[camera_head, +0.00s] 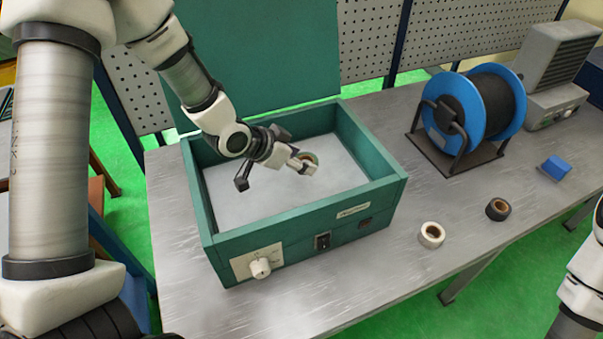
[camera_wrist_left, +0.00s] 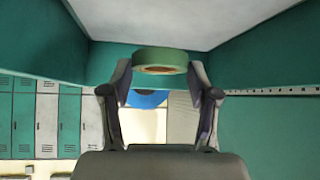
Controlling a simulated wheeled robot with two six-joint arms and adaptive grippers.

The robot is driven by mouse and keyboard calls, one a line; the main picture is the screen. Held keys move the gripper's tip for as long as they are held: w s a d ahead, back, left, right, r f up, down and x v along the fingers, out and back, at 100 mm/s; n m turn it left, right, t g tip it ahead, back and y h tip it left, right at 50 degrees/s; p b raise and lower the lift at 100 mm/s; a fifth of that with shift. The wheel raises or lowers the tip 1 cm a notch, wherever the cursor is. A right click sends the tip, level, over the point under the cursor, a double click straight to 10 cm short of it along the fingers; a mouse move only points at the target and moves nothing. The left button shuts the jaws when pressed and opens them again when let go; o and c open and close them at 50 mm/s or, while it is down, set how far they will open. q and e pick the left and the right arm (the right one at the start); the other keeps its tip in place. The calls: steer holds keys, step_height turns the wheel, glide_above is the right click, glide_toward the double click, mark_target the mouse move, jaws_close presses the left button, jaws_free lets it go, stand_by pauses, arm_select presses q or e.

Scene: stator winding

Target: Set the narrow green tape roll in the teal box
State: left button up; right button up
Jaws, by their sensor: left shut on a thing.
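The narrow green tape roll (camera_wrist_left: 160,58) is held between the fingers of my left gripper (camera_wrist_left: 160,85) in the left wrist view. In the head view the roll (camera_head: 309,158) shows at the tip of my left gripper (camera_head: 300,166), partly hidden by a finger. The teal box (camera_head: 300,222) stands open on the bench, its lid raised at the back. My left gripper and the roll are over the box's pale interior, within its walls. I cannot tell whether the roll touches the floor of the box. My right gripper is not in view; only part of that arm shows at the right edge.
A white tape roll (camera_head: 431,235) and a black tape roll (camera_head: 498,209) lie on the metal bench (camera_head: 400,290) right of the box. A blue cable reel (camera_head: 450,120) stands behind them.

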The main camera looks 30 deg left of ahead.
mark_target(306, 183)
arm_select(q)
steer(key=shift+s+a+f, duration=0.15)
steer(key=shift+s+f, duration=0.25)
steer(key=shift+f, duration=0.2)
steer(key=shift+s+a+f, duration=0.1)
steer(key=shift+s+f, duration=0.3)
steer(key=shift+f, duration=0.15)
steer(key=f, duration=0.1)
steer(key=w+f, duration=0.1)
steer(key=f, duration=0.1)
steer(key=f+p, duration=0.1)
steer(key=shift+w+a+f, duration=0.1)
steer(key=shift+w+f, duration=0.15)
steer(key=shift+s+r, duration=0.1)
steer(key=shift+s, duration=0.25)
steer(key=o, duration=1.1)
steer(key=shift+c, duration=0.2)
steer(key=shift+w+f, duration=0.2)
steer(key=shift+w, duration=0.05)
steer(key=shift+s+r, duration=0.2)
steer(key=shift+r, duration=0.2)
steer(key=b+v, duration=0.1)
steer(key=v, duration=0.6)
steer(key=shift+s+a, duration=0.1)
steer(key=shift+s, duration=0.1)
steer(key=shift+w, duration=0.15)
